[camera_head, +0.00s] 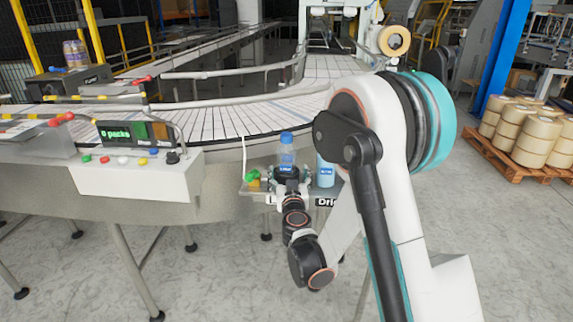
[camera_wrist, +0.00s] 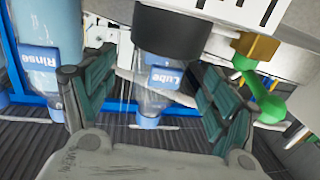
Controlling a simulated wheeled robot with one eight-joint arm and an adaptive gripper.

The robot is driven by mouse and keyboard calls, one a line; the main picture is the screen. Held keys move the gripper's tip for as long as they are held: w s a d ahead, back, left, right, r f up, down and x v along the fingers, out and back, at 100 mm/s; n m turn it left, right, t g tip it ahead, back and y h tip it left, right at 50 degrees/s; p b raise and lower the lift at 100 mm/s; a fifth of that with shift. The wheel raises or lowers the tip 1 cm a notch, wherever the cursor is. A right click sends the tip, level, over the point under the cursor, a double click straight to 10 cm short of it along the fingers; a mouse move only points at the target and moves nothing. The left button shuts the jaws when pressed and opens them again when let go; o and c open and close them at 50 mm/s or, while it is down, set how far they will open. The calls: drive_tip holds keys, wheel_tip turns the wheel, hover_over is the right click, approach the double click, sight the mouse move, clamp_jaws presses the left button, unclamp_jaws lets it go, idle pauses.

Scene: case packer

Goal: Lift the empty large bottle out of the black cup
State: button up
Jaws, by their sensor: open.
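The cup is mostly hidden behind my gripper in the head view. My gripper (camera_head: 288,188) is at the bottle from the near side. In the wrist view my gripper (camera_wrist: 152,66) is open, one finger on each side of the bottle; gaps show between fingers and bottle.
A pale blue "Rinse" bottle (camera_wrist: 50,30) stands close beside one finger; it also shows in the head view (camera_head: 325,172). A green and yellow valve (camera_wrist: 258,85) is close on the other side. A control panel (camera_head: 137,172) stands further left.

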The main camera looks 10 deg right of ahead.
sight(287, 165)
drive_tip(key=shift+w+d+r+b, duration=0.1)
drive_tip(key=shift+w+b, duration=0.15)
drive_tip(key=shift+w, duration=0.75)
drive_tip(key=shift+w+d+f+b, duration=0.15)
drive_tip(key=shift+w+b, duration=0.1)
drive_tip(key=shift+w, duration=0.7)
drive_tip(key=shift+w+d+r+b, duration=0.15)
drive_tip(key=shift+w+b, duration=0.1)
drive_tip(key=shift+w, duration=0.75)
drive_tip(key=shift+c, duration=0.3)
drive_tip(key=c, duration=1.1)
